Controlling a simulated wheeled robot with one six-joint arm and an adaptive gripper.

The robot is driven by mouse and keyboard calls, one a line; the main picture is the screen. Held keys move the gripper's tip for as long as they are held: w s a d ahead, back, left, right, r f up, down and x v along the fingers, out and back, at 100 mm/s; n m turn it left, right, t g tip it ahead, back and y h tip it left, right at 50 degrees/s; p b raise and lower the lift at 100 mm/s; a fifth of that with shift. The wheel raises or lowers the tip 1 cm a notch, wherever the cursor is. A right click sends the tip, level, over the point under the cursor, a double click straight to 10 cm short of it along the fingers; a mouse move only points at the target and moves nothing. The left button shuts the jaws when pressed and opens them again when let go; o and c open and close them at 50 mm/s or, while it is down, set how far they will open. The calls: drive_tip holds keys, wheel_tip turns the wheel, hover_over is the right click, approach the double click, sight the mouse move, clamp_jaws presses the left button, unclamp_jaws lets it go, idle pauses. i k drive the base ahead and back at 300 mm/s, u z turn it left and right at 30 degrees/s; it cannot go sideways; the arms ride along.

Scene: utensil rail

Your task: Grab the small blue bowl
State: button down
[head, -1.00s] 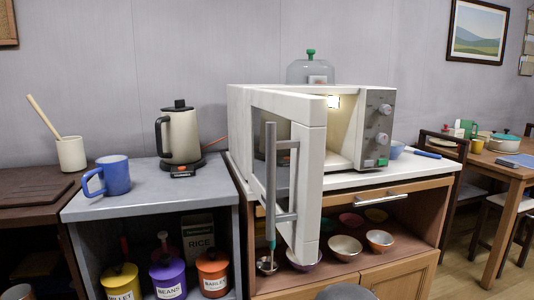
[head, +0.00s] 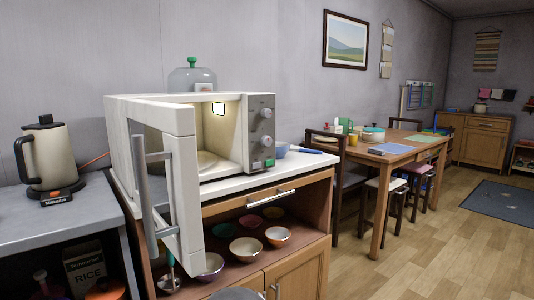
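A small blue bowl (head: 281,150) sits on the white counter top (head: 290,165), just right of the microwave (head: 262,130). Its left side is partly hidden behind the microwave's corner. My gripper is not in view, so its distance from the bowl cannot be told.
The microwave door (head: 182,185) stands open toward me. A blue-handled utensil (head: 308,151) lies right of the bowl. Several other bowls, including a cream one (head: 246,248), sit on the shelf below. A dining table (head: 395,150) and chairs stand right; the floor (head: 455,235) before them is clear.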

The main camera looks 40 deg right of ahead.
sight(282, 148)
drive_tip(key=u, duration=2.95)
drive_tip(key=k, duration=2.8)
drive_tip(key=z, duration=0.35)
